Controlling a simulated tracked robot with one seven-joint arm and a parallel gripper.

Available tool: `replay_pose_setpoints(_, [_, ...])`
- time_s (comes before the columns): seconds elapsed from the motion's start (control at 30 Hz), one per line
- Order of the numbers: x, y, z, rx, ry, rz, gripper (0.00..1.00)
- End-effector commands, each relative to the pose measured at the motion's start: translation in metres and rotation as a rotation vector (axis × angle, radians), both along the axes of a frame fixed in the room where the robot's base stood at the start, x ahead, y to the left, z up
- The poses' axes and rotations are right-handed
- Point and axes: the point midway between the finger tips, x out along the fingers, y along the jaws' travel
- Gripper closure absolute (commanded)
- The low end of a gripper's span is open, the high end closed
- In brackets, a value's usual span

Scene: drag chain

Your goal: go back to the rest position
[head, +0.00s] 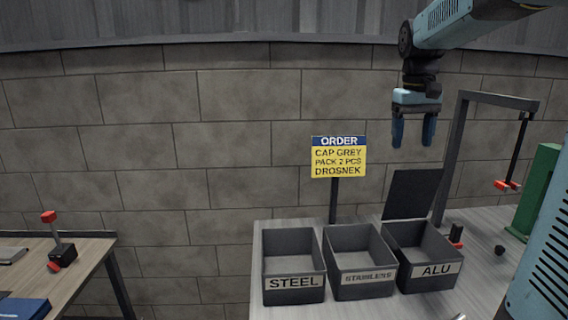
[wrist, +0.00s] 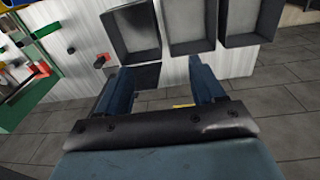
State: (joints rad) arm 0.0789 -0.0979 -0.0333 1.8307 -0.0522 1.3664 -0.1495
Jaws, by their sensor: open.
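My gripper (head: 413,130) hangs open and empty at the upper right of the head view, fingers pointing down, above the labelled bins and apart from them. In the wrist view its two blue fingers (wrist: 161,92) are spread with nothing between them. Below it in the head view stand three dark grey bins: the STEEL bin (head: 294,284), the STAINLESS bin (head: 362,278) and the ALU bin (head: 432,271). A dark panel (head: 411,193) stands upright behind the ALU bin. The bins also show at the top of the wrist view.
An order sign (head: 338,157) stands on a post behind the bins on the light table (head: 380,309). A dark frame (head: 459,150) with a hanging red-tipped rod and a green block (head: 538,190) stand at right. Another table (head: 85,262) is at left; floor lies between.

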Motion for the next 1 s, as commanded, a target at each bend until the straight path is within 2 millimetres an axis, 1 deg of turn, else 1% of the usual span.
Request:
replay_pose_setpoints(0.03, [-0.014,0.005,0.0,0.001,-0.025,0.0,0.32])
replay_pose_setpoints(0.17, [-0.046,0.015,-0.004,0.006,-0.089,-0.003,0.32])
replay_pose_setpoints(0.37, [-0.093,0.031,-0.017,0.017,-0.186,-0.009,0.32])
replay_pose_setpoints(0.57, [-0.139,0.044,-0.036,0.031,-0.284,-0.016,0.32])
replay_pose_setpoints(0.7, [-0.169,0.052,-0.054,0.043,-0.351,-0.02,0.32])
replay_pose_setpoints(0.83, [-0.191,0.057,-0.071,0.052,-0.403,-0.026,0.32])
replay_pose_setpoints(1.0, [-0.207,0.06,-0.086,0.06,-0.444,-0.031,0.32])
